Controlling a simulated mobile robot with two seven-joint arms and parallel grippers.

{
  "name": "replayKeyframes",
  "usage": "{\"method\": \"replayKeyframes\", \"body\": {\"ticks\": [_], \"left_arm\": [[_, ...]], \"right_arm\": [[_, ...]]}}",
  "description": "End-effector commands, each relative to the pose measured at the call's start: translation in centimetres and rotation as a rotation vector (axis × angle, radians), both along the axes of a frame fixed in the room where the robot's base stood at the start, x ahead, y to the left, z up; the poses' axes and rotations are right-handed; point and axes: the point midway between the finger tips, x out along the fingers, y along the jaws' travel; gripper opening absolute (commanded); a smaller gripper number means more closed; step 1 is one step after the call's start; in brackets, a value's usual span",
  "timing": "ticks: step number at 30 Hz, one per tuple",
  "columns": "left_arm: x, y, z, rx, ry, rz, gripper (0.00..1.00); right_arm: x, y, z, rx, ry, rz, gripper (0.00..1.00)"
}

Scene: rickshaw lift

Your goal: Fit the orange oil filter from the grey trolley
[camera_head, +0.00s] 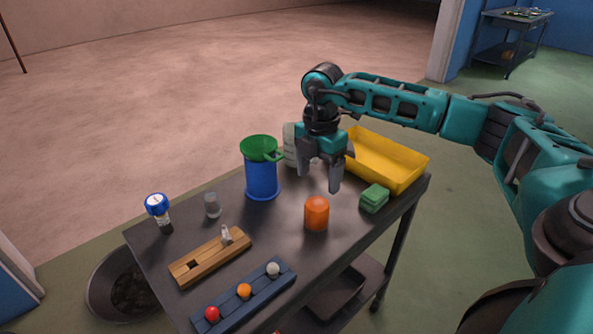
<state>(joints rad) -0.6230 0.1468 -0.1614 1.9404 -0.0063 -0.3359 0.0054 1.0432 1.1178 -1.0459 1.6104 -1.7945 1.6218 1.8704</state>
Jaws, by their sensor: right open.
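The orange oil filter (316,213) stands upright on the grey trolley (285,222), right of the middle of its top. My right gripper (319,184) hangs above and slightly behind the filter, fingers pointing down. Its fingers are apart with nothing between them, and it does not appear to touch the filter. My left gripper is not in view.
Around the filter are a green sponge-like block (374,198), a yellow tray (388,162) and a blue canister with green top (262,172). A wooden block (210,257), blue rack with balls (245,294), small grey cylinder (212,205) and blue-topped item (158,210) stand left.

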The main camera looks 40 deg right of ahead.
Motion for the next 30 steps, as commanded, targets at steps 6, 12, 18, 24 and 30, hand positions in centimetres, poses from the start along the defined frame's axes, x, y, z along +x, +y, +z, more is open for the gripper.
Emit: {"method": "replayKeyframes", "body": {"ticks": [6,12,18,24,30], "left_arm": [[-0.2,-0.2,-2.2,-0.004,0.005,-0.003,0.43],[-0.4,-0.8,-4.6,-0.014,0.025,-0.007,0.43],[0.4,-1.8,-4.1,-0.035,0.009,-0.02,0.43],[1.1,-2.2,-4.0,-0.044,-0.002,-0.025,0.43],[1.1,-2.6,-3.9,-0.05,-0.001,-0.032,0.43]], "right_arm": [[-0.1,0.0,-2.5,0.0,0.003,0.0,0.79],[0.0,0.1,-5.4,0.002,0.0,0.001,0.79],[-0.1,0.1,-7.8,0.004,0.003,0.002,0.79],[0.0,0.1,-9.4,0.003,0.0,0.003,0.79],[0.0,0.1,-10.0,0.003,0.0,0.003,0.79]]}}
